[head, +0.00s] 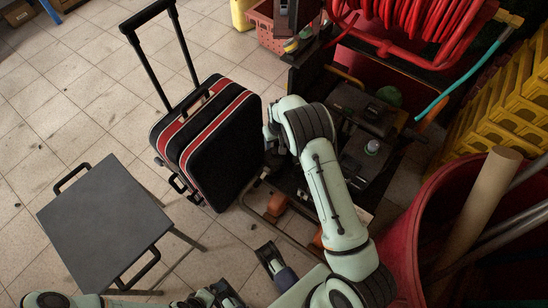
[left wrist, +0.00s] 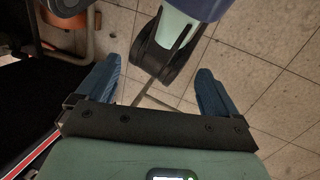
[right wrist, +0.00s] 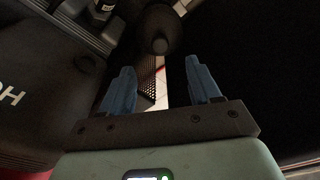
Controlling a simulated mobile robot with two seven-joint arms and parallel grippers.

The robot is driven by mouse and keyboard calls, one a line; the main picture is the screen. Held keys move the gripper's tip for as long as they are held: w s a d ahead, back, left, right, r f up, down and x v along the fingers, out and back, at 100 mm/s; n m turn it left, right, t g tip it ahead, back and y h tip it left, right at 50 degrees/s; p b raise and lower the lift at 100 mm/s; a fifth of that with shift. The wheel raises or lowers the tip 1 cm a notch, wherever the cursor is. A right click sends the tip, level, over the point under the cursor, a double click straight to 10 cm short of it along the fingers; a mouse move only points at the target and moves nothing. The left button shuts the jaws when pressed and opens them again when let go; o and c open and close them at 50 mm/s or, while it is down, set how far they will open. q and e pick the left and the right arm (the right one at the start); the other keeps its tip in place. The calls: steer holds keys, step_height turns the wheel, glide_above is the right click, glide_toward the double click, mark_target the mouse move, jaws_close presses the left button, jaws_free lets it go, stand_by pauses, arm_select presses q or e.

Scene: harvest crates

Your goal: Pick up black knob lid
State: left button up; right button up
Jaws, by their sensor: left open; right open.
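A dark machine (head: 355,125) stands right of the suitcase in the head view, with a pale round cap (head: 372,147) and small dark fittings on top. In the right wrist view a round black knob-like part (right wrist: 160,30) shows beyond my right gripper (right wrist: 158,68), whose blue fingers are apart and empty. I cannot tell for sure whether this part is the black knob lid. In the head view the right arm reaches up beside the machine and its fingers are mostly hidden. My left gripper (left wrist: 153,78) is open and empty above the tiled floor.
A black and red suitcase (head: 225,140) stands left of the right arm. A grey-topped stool (head: 100,220) is at the lower left. A red bin (head: 400,235) with poles, yellow crates (head: 510,105) and a red hose reel (head: 440,25) crowd the right.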

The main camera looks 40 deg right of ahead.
steer(key=b, duration=0.1)
glide_above(274, 152)
steer(key=s, duration=0.1)
steer(key=f, duration=0.5)
steer(key=shift+s+a+f, duration=0.1)
steer(key=shift+s+f, duration=0.1)
steer(key=shift+f, duration=0.1)
steer(key=shift+w+d+f+b, duration=0.1)
steer(key=shift+w+f+b, duration=0.15)
steer(key=shift+f, duration=0.65)
steer(key=shift+w+d+f+b, duration=0.1)
steer(key=shift+w+f+b, duration=0.15)
steer(key=shift+f, duration=0.6)
steer(key=shift+w+d+f+b, duration=0.15)
steer(key=shift+f+b, duration=0.1)
steer(key=shift+f, duration=0.65)
arm_select(q)
steer(key=shift+t+y, duration=0.3)
steer(key=shift+t, duration=0.4)
steer(key=w+f, duration=0.1)
steer(key=w+a+f, duration=0.2)
steer(key=w, duration=0.1)
steer(key=shift+w+f, duration=0.1)
steer(key=shift+f, duration=0.1)
arm_select(e)
steer(key=shift+c, duration=0.3)
steer(key=shift+a, duration=0.1)
jaws_close()
steer(key=shift+r, duration=0.15)
